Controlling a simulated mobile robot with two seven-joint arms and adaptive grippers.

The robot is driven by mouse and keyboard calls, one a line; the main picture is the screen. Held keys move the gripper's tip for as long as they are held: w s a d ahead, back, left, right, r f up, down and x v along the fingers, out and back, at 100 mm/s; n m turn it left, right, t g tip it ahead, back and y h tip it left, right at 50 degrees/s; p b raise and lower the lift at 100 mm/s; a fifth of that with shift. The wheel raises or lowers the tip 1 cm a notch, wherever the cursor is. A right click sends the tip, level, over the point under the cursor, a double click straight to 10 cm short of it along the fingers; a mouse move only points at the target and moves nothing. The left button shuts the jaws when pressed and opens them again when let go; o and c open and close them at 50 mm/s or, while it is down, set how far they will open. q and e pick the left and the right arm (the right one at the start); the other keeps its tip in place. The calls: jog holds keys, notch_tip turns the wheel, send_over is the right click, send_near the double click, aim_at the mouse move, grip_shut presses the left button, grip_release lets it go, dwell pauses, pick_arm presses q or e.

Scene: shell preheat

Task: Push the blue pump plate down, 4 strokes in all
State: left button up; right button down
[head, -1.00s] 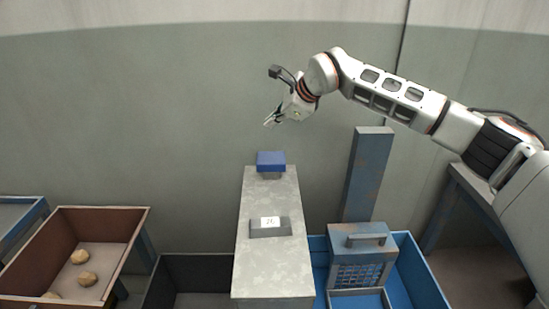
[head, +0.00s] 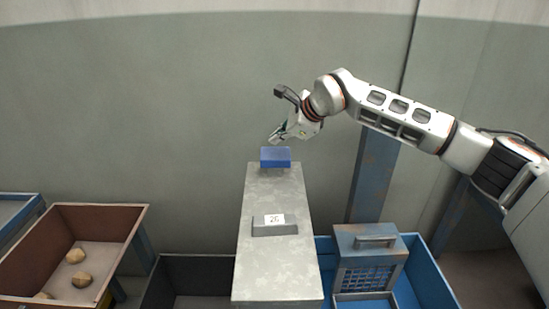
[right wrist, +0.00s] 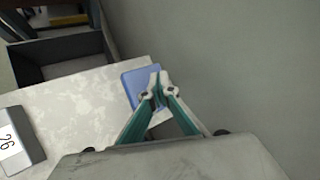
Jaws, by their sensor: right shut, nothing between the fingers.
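The blue pump plate (head: 275,158) sits at the far end of the long grey block (head: 274,199), close to its top; no stem shows beneath it. In the right wrist view the plate (right wrist: 131,91) is partly hidden behind the fingers. My right gripper (head: 272,140) is shut and empty, pointing down and left. Its fingertips (right wrist: 156,78) overlap the plate in the wrist view and appear just above it in the head view. I cannot tell whether they touch it. My left gripper is not in view.
A grey block with a white number label (head: 274,225) sits on the long block. A blue box with a handle (head: 367,262) stands in a blue bin at right. A brown tray (head: 120,212) with several round lumps is at left. The wall is close behind.

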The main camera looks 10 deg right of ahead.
aim_at(275, 157)
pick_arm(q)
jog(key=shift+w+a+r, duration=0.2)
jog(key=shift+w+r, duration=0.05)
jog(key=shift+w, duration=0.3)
pick_arm(e)
jog(key=shift+f, duration=0.75)
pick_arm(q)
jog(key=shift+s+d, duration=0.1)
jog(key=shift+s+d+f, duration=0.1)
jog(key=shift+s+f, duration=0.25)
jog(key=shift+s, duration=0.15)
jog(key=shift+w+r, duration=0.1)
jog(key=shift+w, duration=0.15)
pick_arm(e)
jog(key=shift+f, duration=0.3)
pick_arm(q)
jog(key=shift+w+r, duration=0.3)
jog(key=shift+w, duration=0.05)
pick_arm(e)
jog(key=shift+f, duration=0.1)
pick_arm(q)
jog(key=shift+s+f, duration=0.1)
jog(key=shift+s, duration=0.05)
